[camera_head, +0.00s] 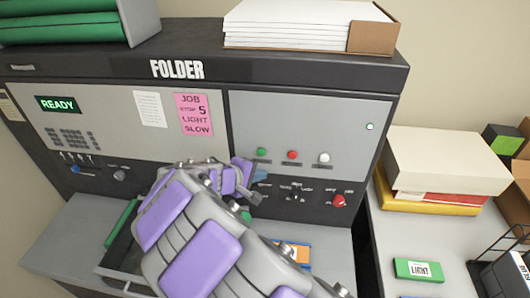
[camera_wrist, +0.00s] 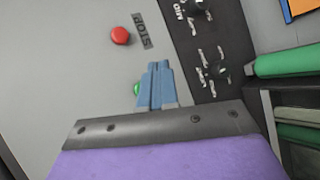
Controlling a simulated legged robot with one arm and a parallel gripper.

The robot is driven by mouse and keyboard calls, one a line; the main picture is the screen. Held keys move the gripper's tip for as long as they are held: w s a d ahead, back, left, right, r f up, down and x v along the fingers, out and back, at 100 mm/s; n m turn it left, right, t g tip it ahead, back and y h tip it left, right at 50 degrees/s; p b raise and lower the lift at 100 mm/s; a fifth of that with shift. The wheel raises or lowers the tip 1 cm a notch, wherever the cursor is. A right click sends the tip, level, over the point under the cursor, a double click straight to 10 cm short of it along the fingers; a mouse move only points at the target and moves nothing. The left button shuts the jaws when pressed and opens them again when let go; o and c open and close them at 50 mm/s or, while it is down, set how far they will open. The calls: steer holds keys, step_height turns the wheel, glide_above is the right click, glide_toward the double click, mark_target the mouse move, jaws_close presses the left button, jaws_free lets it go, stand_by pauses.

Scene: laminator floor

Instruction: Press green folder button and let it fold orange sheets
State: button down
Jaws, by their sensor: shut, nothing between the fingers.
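The folder machine (camera_head: 195,98) is a grey panel in a dark frame, with a green "READY" display (camera_head: 58,104). Its green button (camera_head: 261,152) is left of a red button (camera_head: 292,155) and a white button (camera_head: 324,157). My gripper (camera_head: 260,175) has its blue fingers shut, just below the green button in the head view. In the wrist view, my gripper (camera_wrist: 158,65) partly covers the green button (camera_wrist: 137,88); I cannot tell whether they touch. The red button (camera_wrist: 120,35) has a "STOP" label. An orange item with a blue edge (camera_head: 297,252) lies below the panel, partly hidden by my arm.
A pink note (camera_head: 194,115) reads "JOB STOP 5 LIGHT SLOW". A red knob (camera_head: 339,200) sits low on the panel. An open tray (camera_head: 118,258) is at lower left. Boxes (camera_head: 445,160) and a green "LIGHT" block (camera_head: 418,270) are on the right-hand table.

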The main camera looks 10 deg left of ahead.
mark_target(261, 152)
steer(key=w+a+p, duration=0.1)
steer(key=w+a, duration=0.1)
steer(key=w, duration=0.4)
steer(key=shift+w, duration=0.25)
stand_by(2.6)
steer(key=shift+w+a+f, duration=0.1)
steer(key=shift+a+f, duration=0.1)
steer(key=shift+a, duration=0.05)
